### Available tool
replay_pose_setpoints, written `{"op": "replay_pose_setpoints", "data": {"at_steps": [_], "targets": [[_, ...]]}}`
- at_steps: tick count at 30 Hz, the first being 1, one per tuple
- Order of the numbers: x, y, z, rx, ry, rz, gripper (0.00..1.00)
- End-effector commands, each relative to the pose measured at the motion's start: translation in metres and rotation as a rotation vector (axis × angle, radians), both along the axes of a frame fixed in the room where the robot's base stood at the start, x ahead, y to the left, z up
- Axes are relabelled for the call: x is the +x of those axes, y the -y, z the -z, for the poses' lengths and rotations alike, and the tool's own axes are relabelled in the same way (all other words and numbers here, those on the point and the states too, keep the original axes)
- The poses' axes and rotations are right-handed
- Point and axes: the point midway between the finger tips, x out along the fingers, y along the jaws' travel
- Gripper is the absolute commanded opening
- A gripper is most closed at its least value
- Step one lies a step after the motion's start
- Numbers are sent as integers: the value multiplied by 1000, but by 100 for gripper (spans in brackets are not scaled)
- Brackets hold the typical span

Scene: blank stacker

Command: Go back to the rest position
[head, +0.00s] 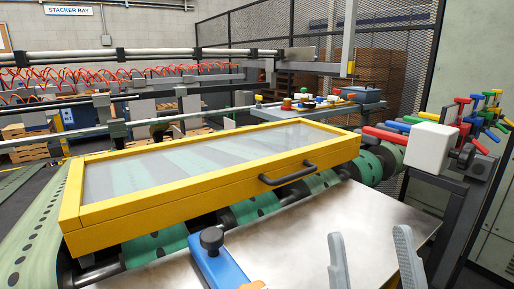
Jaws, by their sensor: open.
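My gripper (372,262) shows at the bottom right of the head view. Its two grey fingers stand upright and apart, with nothing between them. It is in front of the bare metal plate (300,235). The rest of my arm is outside the picture.
A yellow-framed clear cover (215,165) with a black handle (287,173) lies over green perforated belts (158,245). A blue lever with a black knob (212,240) stands left of my gripper. A white box (431,147) and coloured handles (478,125) are at the right.

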Motion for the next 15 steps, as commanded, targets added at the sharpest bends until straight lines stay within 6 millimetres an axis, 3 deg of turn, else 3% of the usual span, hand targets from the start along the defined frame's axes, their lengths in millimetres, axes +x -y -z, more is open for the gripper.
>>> {"op": "replay_pose_setpoints", "data": {"at_steps": [3,8,15], "targets": [[-10,13,48,36,-156,14,63],[-33,29,107,69,-354,34,63],[-88,49,184,86,-633,64,63]]}}
